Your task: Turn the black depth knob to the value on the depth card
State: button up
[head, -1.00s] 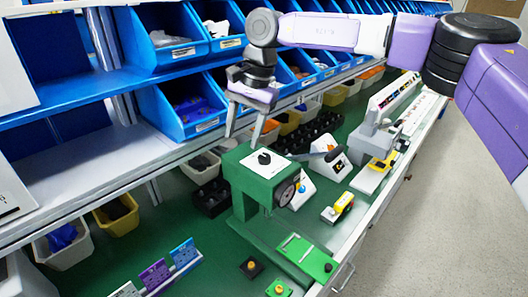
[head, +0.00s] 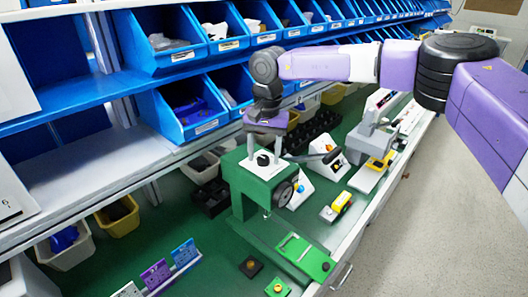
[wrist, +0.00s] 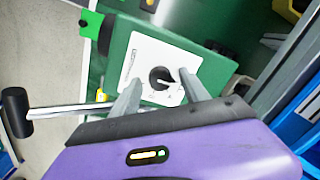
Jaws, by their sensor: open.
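The black depth knob (head: 263,160) sits on a white dial plate (head: 254,168) on top of a green machine (head: 238,183). In the wrist view the knob (wrist: 160,77) shows a white pointer mark aimed toward the right; the scale figures are too small to read. My gripper (head: 264,156) is open above the plate, pointing down. In the wrist view its fingers stand on either side of the knob, apart from it as far as I can tell. Several small cards (head: 155,274) stand at the lower left; I cannot read which is the depth card.
A black handwheel (head: 284,194) is on the machine's right side, and a bar with a black end (wrist: 17,112) shows in the wrist view. Blue bins (head: 190,103) line the shelf behind. A yellow block (head: 341,203) stands to the right.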

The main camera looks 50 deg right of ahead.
grip_shut()
jog(key=shift+f+m, duration=0.1)
jog(key=shift+m, duration=0.3)
jog(key=m+b, duration=0.2)
jog(key=m, duration=0.2)
jog(key=shift+m, duration=0.4)
jog(key=m+b, duration=0.2)
jog(key=m, duration=0.4)
jog(key=shift+h, duration=0.3)
jog(key=m+b, duration=0.2)
jog(key=m, duration=0.5)
jog(key=shift+m, duration=0.3)
jog(key=m+b, duration=0.1)
jog(key=m, duration=0.3)
jog(key=shift+w+a+m+b, duration=0.1)
jog(key=shift+m+b, duration=0.3)
jog(key=shift+m, duration=1.5)
